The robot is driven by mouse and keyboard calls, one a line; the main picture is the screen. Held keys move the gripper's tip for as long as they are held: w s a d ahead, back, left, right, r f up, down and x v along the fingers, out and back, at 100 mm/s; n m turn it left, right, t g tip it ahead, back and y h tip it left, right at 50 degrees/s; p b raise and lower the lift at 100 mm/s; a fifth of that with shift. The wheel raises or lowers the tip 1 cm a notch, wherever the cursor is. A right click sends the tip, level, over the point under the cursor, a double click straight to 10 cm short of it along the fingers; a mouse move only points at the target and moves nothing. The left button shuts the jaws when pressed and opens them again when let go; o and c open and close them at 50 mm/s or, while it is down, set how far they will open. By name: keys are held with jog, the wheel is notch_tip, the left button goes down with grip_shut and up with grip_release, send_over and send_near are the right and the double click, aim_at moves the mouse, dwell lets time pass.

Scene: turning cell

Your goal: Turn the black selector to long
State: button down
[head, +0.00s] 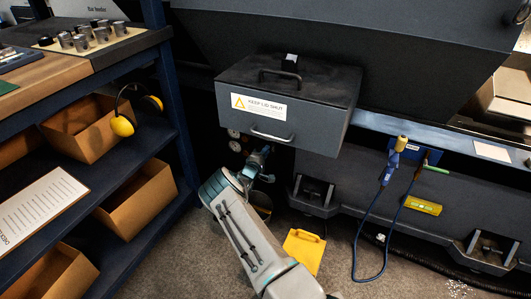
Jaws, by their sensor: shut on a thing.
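My gripper (265,152) is below the grey lidded box, close to the front of the dark machine, beside two small round gauges. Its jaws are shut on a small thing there. That fits the black selector, but the fingers and wrist hide it, so its shape, its markings and the way it points cannot be read. My arm reaches up to it from the bottom of the head view.
The grey box (315,118) with a "keep lid shut" label and a front handle overhangs my gripper. Gauges (233,132) sit to its left. A blue cable (357,235) hangs at right. A yellow object (304,250) lies on the floor. Shelving with cartons (140,195) stands at left.

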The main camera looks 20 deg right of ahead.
jog(key=c, duration=1.5)
grip_release()
jog(key=shift+o, duration=0.2)
jog(key=p+v, duration=0.4)
jog(key=v, duration=1)
jog(key=shift+p, duration=0.3)
jog(key=shift+w, duration=0.1)
